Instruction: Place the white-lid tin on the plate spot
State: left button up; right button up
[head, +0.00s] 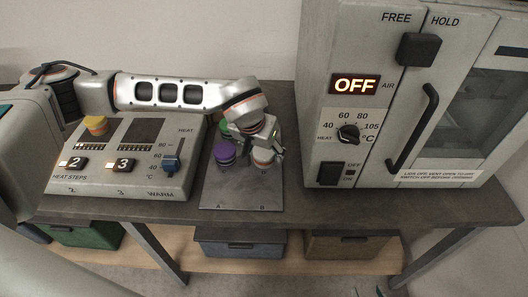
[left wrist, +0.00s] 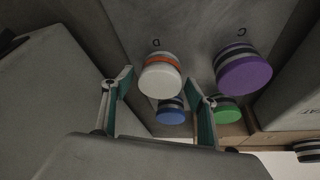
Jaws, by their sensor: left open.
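The white-lid tin, with an orange band, stands on the grey plate (head: 240,192) beside the letter D; it shows in the head view (head: 263,160) and the left wrist view (left wrist: 159,82). My left gripper (head: 260,148) is over it from behind and partly hides it. In the left wrist view its fingers (left wrist: 160,90) are open, one on each side of the tin; I cannot tell whether they touch it. The front part of the plate, by the letters A and B, is bare. My right gripper is not in view.
A purple-lid tin (head: 225,154) stands close left of the white one. Green (left wrist: 228,108) and blue (left wrist: 170,110) lids are behind them. A heater box (head: 120,185) with a yellow-topped piece (head: 96,125) is on the left, a tall oven (head: 345,95) on the right.

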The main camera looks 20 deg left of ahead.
pick_arm(q)
jog(key=v, duration=1.1)
jog(key=shift+p, duration=0.35)
jog(key=shift+s, duration=0.1)
